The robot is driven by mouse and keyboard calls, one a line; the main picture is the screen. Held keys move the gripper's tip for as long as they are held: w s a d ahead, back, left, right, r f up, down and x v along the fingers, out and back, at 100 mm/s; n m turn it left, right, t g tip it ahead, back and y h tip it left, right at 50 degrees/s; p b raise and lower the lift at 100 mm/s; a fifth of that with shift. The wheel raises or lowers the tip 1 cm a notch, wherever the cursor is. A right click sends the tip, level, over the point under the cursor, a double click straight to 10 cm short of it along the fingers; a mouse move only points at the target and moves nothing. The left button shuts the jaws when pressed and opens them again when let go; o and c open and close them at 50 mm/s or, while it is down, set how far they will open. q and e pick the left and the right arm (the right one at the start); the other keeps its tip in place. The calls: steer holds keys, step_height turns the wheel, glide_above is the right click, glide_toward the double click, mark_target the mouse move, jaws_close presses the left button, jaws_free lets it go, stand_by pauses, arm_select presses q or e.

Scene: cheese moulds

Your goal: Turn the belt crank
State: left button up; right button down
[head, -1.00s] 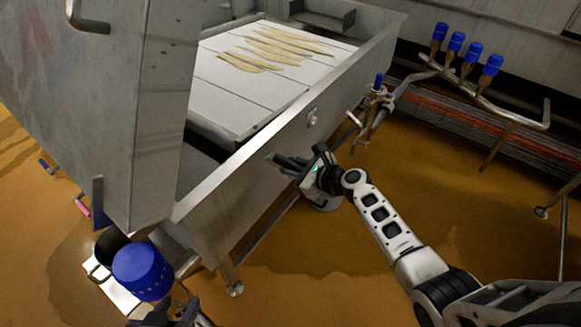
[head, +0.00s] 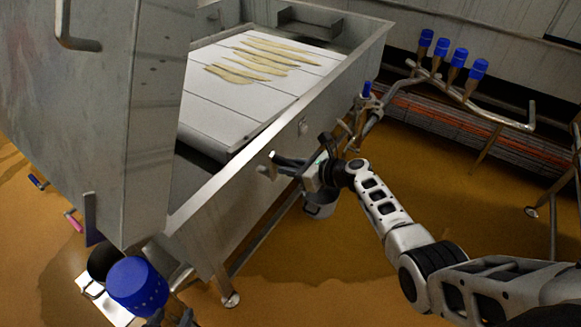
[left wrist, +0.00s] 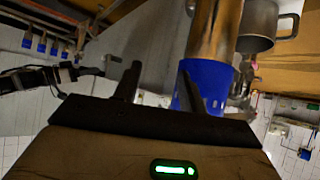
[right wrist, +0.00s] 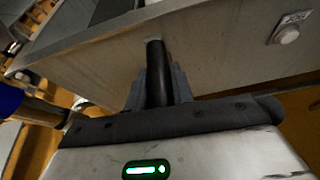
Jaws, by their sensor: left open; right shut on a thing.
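The belt machine is a long steel trough (head: 235,165) with a white belt (head: 235,115) carrying several pale strips. My right gripper (head: 285,168) is beside the trough's near outer wall. In the right wrist view its fingers (right wrist: 157,88) are shut on a dark round crank handle (right wrist: 155,70), which stands out from the steel wall. In the head view a small metal end of the crank (head: 266,168) shows by the fingers; the rest is hidden. My left gripper (head: 172,318) is low at the bottom edge. In the left wrist view its fingers (left wrist: 160,92) are apart.
A blue-ended metal tube (head: 138,284) is close to my left gripper; its blue end (left wrist: 203,84) shows beyond the fingers. A metal pot (left wrist: 262,25) is nearby. A rack (head: 500,115) with several blue-capped pieces stands right. A wall button (right wrist: 288,35) sits beside the handle.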

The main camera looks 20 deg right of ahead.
steer(key=shift+d+f, duration=0.1)
steer(key=shift+d, duration=0.1)
steer(key=c, duration=1.2)
jaws_free()
steer(key=shift+a, duration=0.1)
steer(key=p+v, duration=0.3)
steer(key=v, duration=1.3)
